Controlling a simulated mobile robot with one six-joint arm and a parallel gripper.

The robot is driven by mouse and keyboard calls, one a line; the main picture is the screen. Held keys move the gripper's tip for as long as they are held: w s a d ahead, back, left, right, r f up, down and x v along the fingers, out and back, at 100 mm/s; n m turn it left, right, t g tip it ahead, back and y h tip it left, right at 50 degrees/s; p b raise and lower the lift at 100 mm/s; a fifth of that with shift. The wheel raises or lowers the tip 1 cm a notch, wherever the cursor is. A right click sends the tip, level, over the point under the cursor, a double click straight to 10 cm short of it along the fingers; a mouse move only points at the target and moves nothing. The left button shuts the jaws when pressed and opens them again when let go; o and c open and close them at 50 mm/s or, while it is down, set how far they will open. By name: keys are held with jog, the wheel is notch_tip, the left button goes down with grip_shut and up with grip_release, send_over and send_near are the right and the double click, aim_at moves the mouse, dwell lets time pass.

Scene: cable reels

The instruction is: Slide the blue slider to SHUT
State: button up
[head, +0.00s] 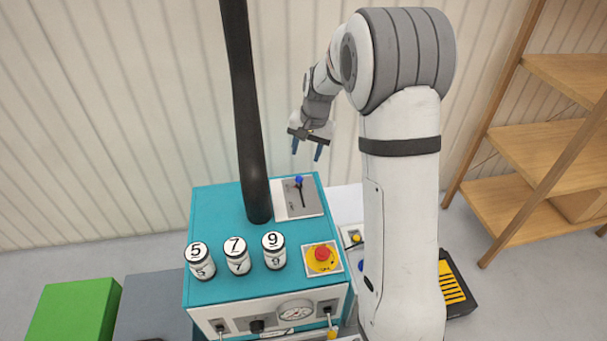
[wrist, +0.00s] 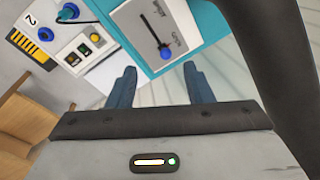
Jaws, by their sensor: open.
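The blue slider (head: 298,180) is a small round knob at the wall-side end of a dark straight slot. The slot runs across a grey plate (head: 311,199) on top of the teal cabinet. In the wrist view the blue slider (wrist: 165,53) sits at the slot's near end, and the slot runs up and left from it. Lettering on the plate is too small to read surely. My gripper (head: 307,151) is open and empty above and beyond the plate. In the wrist view my gripper (wrist: 159,73) has its fingertips apart, with the slider showing between and past them.
A dark column (head: 248,120) rises from the teal cabinet (head: 215,213) left of the plate. Three numbered cylinders (head: 238,257) and a red button (head: 322,253) stand nearer the front. Wooden shelves (head: 540,190) are at the right. A green box (head: 75,310) is at the left.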

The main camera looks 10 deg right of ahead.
jog(key=m, duration=0.2)
send_over(300, 177)
jog(key=d, duration=0.1)
notch_tip(300, 177, down, 9)
jog(key=f, duration=0.5)
jog(key=a+f+b, duration=0.1)
jog(key=f, duration=0.1)
jog(key=shift+f, duration=0.3)
grip_shut()
